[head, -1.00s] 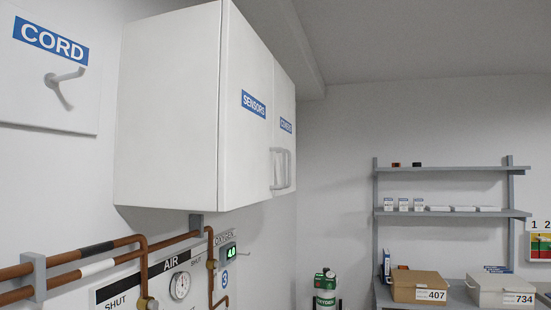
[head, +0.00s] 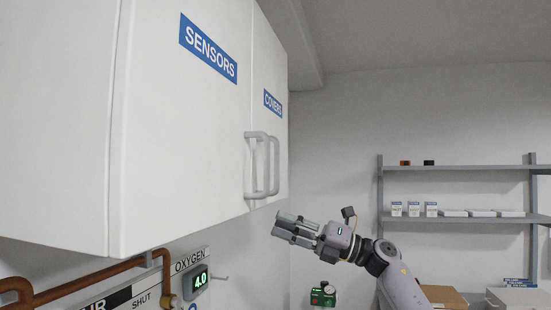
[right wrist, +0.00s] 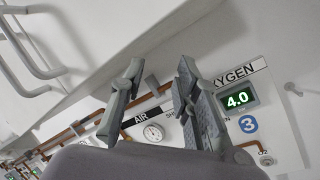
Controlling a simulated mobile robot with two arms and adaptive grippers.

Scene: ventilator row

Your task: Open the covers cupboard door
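The covers door (head: 268,58) is the narrow right door of the white wall cupboard, with a blue COVERS label (head: 273,103), and it is shut. Its grey bar handle (head: 275,165) stands close beside the sensors door handle (head: 249,168). Both handles also show at the upper left of the right wrist view, where I cannot surely tell them apart. My right gripper (head: 281,226) is below and slightly right of the handles in the head view, apart from them. Its fingers (right wrist: 160,66) are spread and empty. My left gripper is not in view.
The sensors door (head: 190,120) is shut beside the covers door. Under the cupboard are a copper pipe (head: 90,284) and an oxygen display (head: 197,281) reading 4.0. A grey shelf (head: 455,217) with small boxes stands at the right.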

